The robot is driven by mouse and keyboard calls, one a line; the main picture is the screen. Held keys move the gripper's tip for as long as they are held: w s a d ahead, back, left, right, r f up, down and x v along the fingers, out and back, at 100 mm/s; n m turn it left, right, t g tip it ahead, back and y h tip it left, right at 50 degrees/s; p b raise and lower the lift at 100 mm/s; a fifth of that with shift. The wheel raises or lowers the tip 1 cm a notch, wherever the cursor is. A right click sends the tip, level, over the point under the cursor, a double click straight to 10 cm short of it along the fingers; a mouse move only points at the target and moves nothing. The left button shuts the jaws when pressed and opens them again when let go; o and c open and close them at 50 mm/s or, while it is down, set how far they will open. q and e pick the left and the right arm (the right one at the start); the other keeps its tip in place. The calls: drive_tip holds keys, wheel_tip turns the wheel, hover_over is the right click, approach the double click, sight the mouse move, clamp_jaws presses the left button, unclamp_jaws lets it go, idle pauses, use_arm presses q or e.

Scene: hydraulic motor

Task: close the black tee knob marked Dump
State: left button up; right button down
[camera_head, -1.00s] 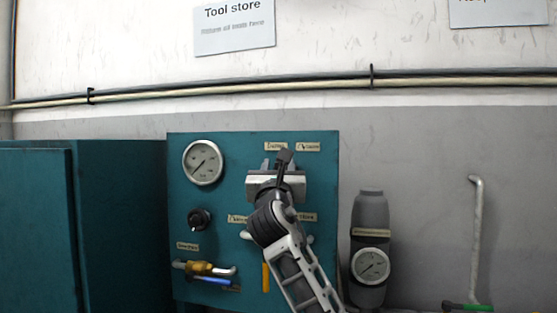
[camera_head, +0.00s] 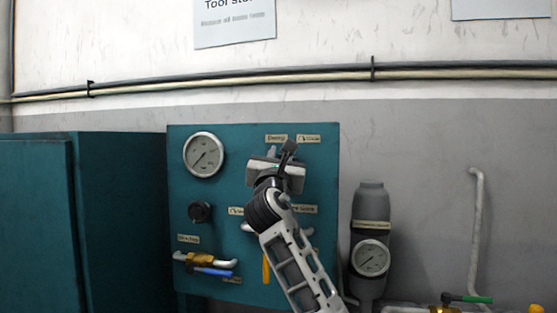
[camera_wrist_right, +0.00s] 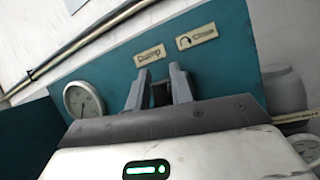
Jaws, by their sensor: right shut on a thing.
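The black tee knob (camera_wrist_right: 160,95) shows as a dark shape between the fingers of my right gripper (camera_wrist_right: 160,75) in the right wrist view. It sits just below the "Dump" label (camera_wrist_right: 150,56) and the "Close" label (camera_wrist_right: 196,36) with its curved arrow. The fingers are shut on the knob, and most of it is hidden. In the head view my right gripper (camera_head: 288,150) is at the upper right of the teal panel (camera_head: 238,150), rolled with its right side lower. My arm and gripper hide the knob there. My left gripper is not in view.
A pressure gauge (camera_head: 203,155) and a black round knob (camera_head: 200,212) are at the panel's left. A brass valve (camera_head: 200,259) with a blue lever is below. A grey cylinder (camera_head: 371,207) with a gauge stands right of the panel. A teal cabinet (camera_head: 105,215) is at left.

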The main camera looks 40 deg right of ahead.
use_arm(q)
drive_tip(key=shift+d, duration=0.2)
use_arm(e)
drive_tip(key=shift+s+d+m+g+h, duration=0.15)
drive_tip(key=shift+m+g+h, duration=0.3)
drive_tip(key=shift+m, duration=0.35)
drive_tip(key=c, duration=1.3)
unclamp_jaws()
drive_tip(key=shift+c, duration=0.2)
